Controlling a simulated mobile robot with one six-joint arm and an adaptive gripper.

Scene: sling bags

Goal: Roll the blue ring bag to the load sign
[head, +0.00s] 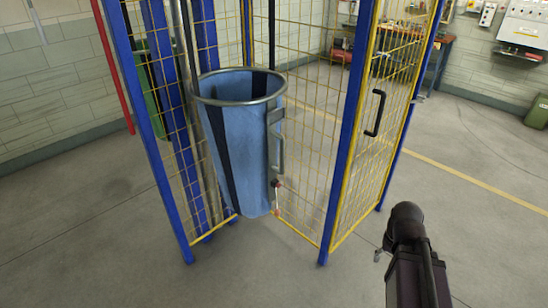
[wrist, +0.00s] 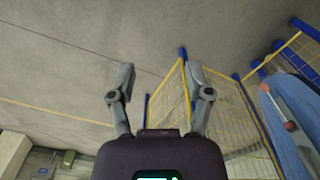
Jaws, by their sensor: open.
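The blue ring bag (head: 225,130) is a tall light-blue sack with dark vertical stripes and a round grey metal ring at its top. It hangs slightly tilted in the front opening of a wire cage. A grey metal handle (head: 281,150) runs down its right side, with small red and dark parts below. Part of the bag also shows at the right edge of the wrist view (wrist: 285,115). My gripper (wrist: 162,83) is open and empty, apart from the bag, to its right in the head view. I cannot make out a load sign.
The cage has blue posts (head: 345,130) and yellow mesh, with a black door handle (head: 375,113) on its right panel. A red pole (head: 112,65) and a green bin (head: 150,105) stand left. A workbench (head: 430,65) is at the back. The floor in front is clear.

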